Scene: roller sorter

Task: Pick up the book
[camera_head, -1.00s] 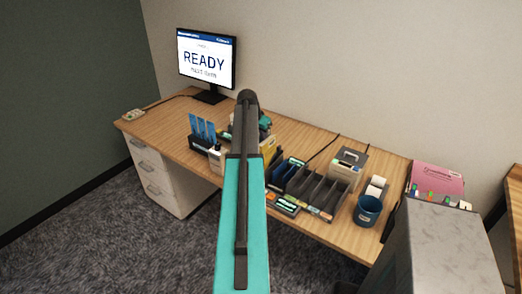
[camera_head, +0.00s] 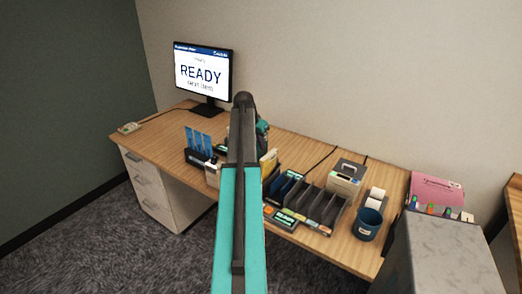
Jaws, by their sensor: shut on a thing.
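My teal and black arm (camera_head: 240,215) reaches up the middle of the picture and hides part of the desk. Behind its black joint, a small teal part of my arm (camera_head: 262,127) shows. My gripper is hidden behind the arm, so its jaws and anything in them do not show. I cannot pick out the book for sure. A yellow upright item (camera_head: 268,160) shows just right of the arm, partly hidden. A black slotted sorter (camera_head: 325,209) on the desk has dark blue upright items (camera_head: 284,187) in its left slots.
A grey cabinet (camera_head: 445,255) stands front right. The desk's left part is mostly clear.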

